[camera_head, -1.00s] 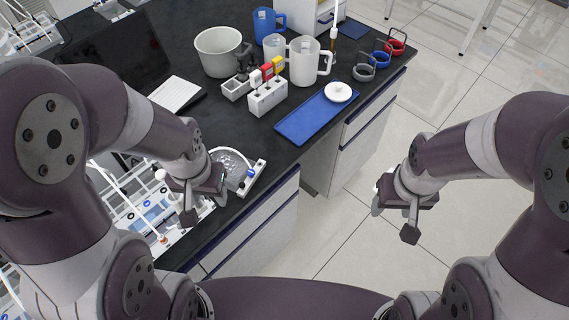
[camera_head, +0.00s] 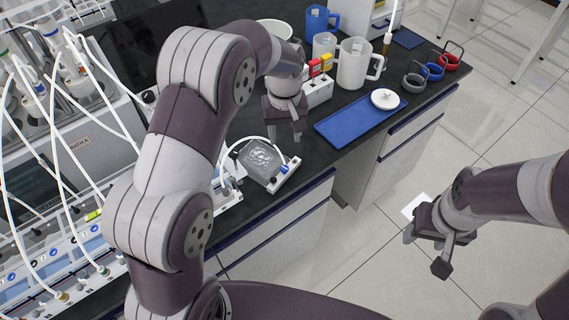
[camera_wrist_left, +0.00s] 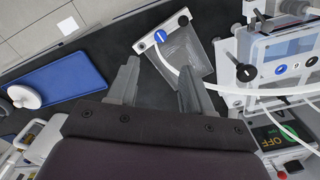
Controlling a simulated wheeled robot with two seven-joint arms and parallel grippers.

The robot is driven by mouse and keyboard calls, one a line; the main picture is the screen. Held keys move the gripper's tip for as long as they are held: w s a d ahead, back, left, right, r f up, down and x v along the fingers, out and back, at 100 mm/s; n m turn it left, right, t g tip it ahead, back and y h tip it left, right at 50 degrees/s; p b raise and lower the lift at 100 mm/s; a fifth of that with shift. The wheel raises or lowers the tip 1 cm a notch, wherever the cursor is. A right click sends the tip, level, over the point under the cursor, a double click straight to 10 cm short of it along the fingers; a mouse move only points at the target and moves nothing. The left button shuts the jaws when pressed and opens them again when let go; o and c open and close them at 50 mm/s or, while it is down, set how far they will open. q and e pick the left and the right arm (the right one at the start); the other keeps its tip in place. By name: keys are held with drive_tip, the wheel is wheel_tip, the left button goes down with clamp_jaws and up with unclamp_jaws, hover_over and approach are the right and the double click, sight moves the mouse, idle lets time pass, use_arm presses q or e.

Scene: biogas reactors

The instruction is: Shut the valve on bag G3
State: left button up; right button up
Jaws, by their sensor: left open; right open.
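A clear gas bag (camera_head: 258,155) lies flat on the dark bench near its front edge, with a white tube and a white end strip. A blue round valve knob (camera_head: 284,169) sits on that strip; the bag (camera_wrist_left: 190,52) and blue knob (camera_wrist_left: 160,36) also show in the left wrist view. I cannot read any G3 label. My left gripper (camera_head: 285,136) is open and empty above the bench, just behind the bag, fingers pointing down. In its wrist view the bag lies beyond the fingertips (camera_wrist_left: 158,76). My right gripper (camera_head: 425,252) is open and empty over the floor.
A blue tray (camera_head: 345,127) with a white round piece (camera_head: 385,98) lies right of my left gripper. Clear jugs (camera_head: 354,65) and a small rack (camera_head: 318,92) stand behind. Reactor equipment with white tubes (camera_head: 80,140) fills the left.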

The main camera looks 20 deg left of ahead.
sight(284, 168)
use_arm(q)
wheel_tip(284, 168, down, 12)
drive_tip(key=shift+s+f+p, duration=0.1)
drive_tip(key=shift+p, duration=0.8)
clamp_jaws()
